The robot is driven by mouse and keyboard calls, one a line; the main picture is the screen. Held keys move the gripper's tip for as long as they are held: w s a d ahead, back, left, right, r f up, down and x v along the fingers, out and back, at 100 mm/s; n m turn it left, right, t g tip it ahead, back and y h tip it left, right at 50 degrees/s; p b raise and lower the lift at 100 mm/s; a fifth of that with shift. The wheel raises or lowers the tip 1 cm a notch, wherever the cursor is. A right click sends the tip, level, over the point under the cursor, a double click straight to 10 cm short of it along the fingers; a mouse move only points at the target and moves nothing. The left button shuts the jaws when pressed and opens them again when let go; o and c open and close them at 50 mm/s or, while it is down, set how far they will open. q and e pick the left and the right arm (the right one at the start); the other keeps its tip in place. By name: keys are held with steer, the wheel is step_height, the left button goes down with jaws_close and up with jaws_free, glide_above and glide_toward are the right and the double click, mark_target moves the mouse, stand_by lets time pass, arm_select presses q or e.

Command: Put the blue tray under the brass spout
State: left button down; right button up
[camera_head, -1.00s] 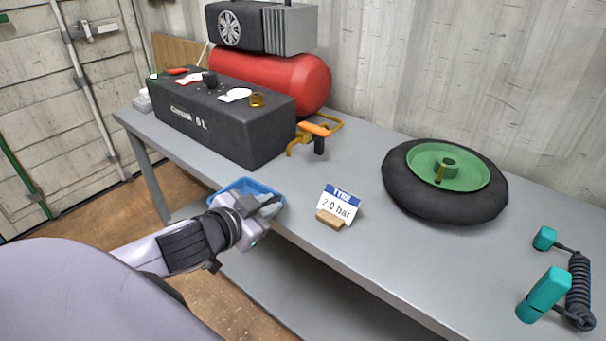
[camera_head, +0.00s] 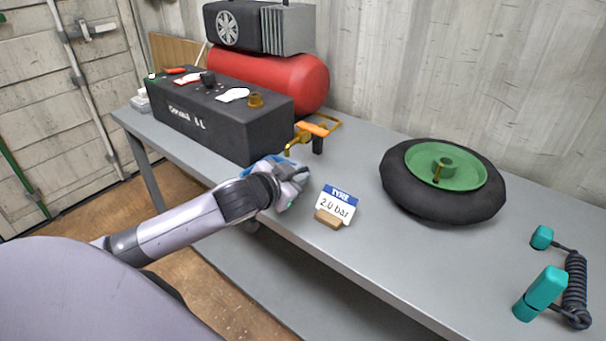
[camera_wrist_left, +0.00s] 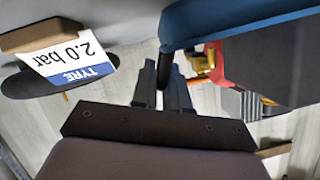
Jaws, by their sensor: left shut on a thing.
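My left gripper (camera_head: 288,181) is shut on the blue tray (camera_head: 262,163) above the bench, just right of the black box's front corner. The arm hides most of the tray in the head view. In the left wrist view the blue tray (camera_wrist_left: 235,22) spans the top right, with the gripper's fingers (camera_wrist_left: 165,78) at its edge. The brass spout (camera_head: 291,147) sticks out beside the box's right end, below an orange handle (camera_head: 312,129). The tray's far side appears close to the spout; whether it is directly beneath is hidden. My right gripper is out of view.
A "TYRE 2.0 bar" card (camera_head: 338,203) on a wooden block stands right of the gripper. The black box (camera_head: 215,120) and red tank (camera_head: 280,80) are behind. Bare bench lies between.

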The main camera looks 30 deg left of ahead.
arm_select(q)
steer(key=x, duration=0.3)
steer(key=shift+r, duration=0.2)
steer(key=shift+f, duration=0.4)
steer(key=c, duration=1.1)
jaws_free()
steer(key=shift+s, duration=0.1)
steer(key=v, duration=0.9)
steer(key=shift+s+r, duration=0.1)
steer(key=shift+s, duration=0.2)
steer(key=shift+v, duration=1.15)
